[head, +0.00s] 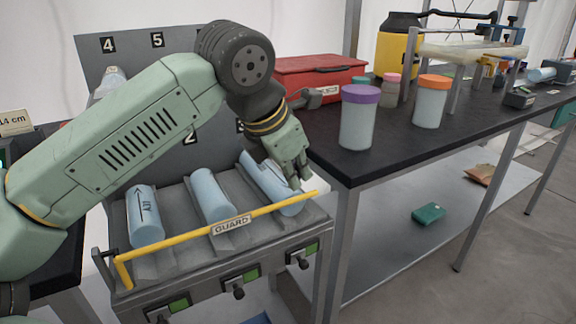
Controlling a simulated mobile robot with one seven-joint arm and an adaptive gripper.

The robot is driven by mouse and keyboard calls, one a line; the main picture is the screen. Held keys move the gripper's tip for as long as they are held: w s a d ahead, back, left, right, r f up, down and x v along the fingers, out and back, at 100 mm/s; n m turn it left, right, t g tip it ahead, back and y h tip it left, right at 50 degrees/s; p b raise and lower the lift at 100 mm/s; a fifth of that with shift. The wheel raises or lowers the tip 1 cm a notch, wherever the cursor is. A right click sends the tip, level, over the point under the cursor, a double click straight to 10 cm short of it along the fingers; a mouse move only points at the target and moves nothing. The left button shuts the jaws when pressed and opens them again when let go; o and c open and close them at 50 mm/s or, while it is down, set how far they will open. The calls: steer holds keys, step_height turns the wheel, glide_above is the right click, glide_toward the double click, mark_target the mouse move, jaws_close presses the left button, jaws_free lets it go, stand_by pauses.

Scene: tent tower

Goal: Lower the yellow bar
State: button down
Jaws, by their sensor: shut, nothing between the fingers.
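The yellow bar (168,248), labelled GUARD (231,226), runs across the front of a grey rack (178,200). Its left end bends down to the rack's left front corner; its right end rises slightly near my gripper. Three light blue cylinders lie in the rack's slots: a left one (145,217) with an arrow mark, a middle one (211,196), and a right one (262,180) partly hidden by my gripper. My gripper (299,184) is shut and empty, pointing down at the bar's right end, over the right cylinder. I cannot tell whether it touches either.
A black table (390,152) stands close on the right, with a purple-lidded jar (359,120), an orange-lidded jar (431,105) and a red toolbox (312,82). A numbered grey panel (130,62) rises behind the rack. Knobs and green displays line the rack's front.

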mark_target(303, 199)
steer(key=f, duration=0.1)
steer(key=f+b, duration=0.2)
steer(key=f, duration=0.1)
steer(key=shift+w+d, duration=0.2)
steer(key=shift+d, duration=0.05)
steer(key=shift+f, duration=0.15)
steer(key=shift+s+f, duration=0.1)
